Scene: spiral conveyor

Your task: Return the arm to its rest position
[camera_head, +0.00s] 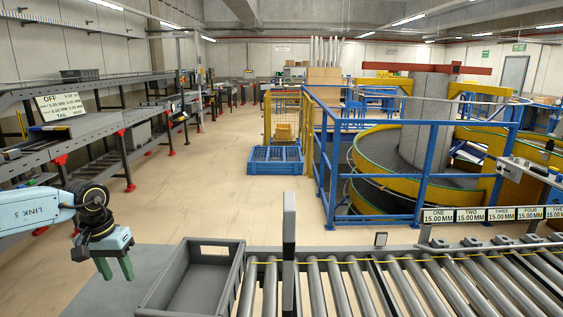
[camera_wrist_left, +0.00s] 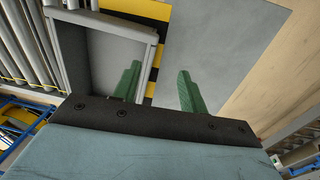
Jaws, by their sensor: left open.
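My left arm comes in from the left edge of the head view. Its left gripper (camera_head: 115,270) has green fingers that point down and stand apart, with nothing between them. It hangs over the grey table top (camera_head: 95,295), left of the grey crate. In the left wrist view the two green fingers (camera_wrist_left: 158,90) are spread and empty. One finger overlaps the crate's edge there and the other lies over the grey surface. My right gripper is not in either view.
An empty grey crate (camera_head: 238,258) stands beside the roller conveyor (camera_head: 400,280), with a grey post (camera_head: 289,225) at its right. A blue railing (camera_head: 420,160) surrounds the yellow spiral conveyor (camera_head: 380,195) behind. A blue pallet (camera_head: 275,160) and open floor lie beyond.

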